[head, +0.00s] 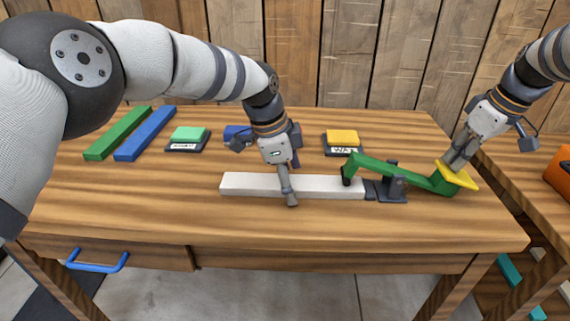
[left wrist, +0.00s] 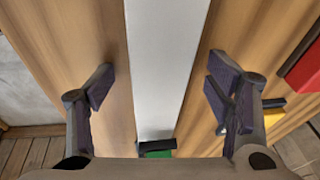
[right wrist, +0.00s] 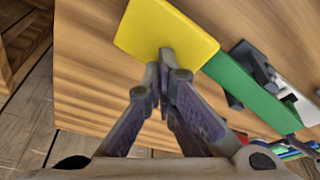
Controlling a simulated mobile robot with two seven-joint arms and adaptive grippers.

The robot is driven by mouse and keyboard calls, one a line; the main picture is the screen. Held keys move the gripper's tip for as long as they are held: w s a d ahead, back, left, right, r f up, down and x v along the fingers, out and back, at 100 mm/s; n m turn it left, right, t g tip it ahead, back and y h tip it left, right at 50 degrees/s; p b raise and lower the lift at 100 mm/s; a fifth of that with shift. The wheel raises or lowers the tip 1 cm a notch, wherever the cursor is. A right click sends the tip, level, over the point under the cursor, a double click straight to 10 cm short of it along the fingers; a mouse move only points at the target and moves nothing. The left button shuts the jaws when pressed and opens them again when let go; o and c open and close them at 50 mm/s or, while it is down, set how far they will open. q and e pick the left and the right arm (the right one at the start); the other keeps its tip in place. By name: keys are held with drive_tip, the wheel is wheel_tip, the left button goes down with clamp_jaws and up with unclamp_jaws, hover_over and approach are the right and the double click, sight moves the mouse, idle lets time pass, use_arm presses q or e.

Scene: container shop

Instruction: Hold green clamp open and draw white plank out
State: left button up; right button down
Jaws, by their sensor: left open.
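The white plank (head: 245,184) lies flat on the wooden table. Its right end is at the green clamp (head: 410,177), whose black-tipped jaw is over the plank; I cannot tell whether it touches. The clamp's yellow pad (head: 462,180) is at its right end. My left gripper (head: 288,200) is open above the plank, with one finger on each side of it in the left wrist view (left wrist: 160,95); it does not grip it. My right gripper (right wrist: 165,65) has its fingertips together, down on or just over the yellow pad (right wrist: 165,30).
Green (head: 118,134) and blue (head: 146,134) planks lie at the back left. Small blocks with labels, one green-topped (head: 188,133) and one yellow-topped (head: 342,137), stand behind the white plank. The table left of the white plank is clear.

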sight(260, 181)
use_arm(q)
drive_tip(key=shift+f, duration=0.1)
drive_tip(key=shift+c, duration=0.6)
use_arm(e)
drive_tip(key=shift+f, duration=0.1)
use_arm(q)
drive_tip(key=c, duration=1.3)
drive_tip(key=shift+a+r, duration=0.2)
drive_tip(key=shift+a, duration=3.05)
drive_tip(key=shift+c, duration=0.3)
drive_tip(key=shift+r, duration=3.5)
use_arm(e)
wheel_tip(260, 181, up, 9)
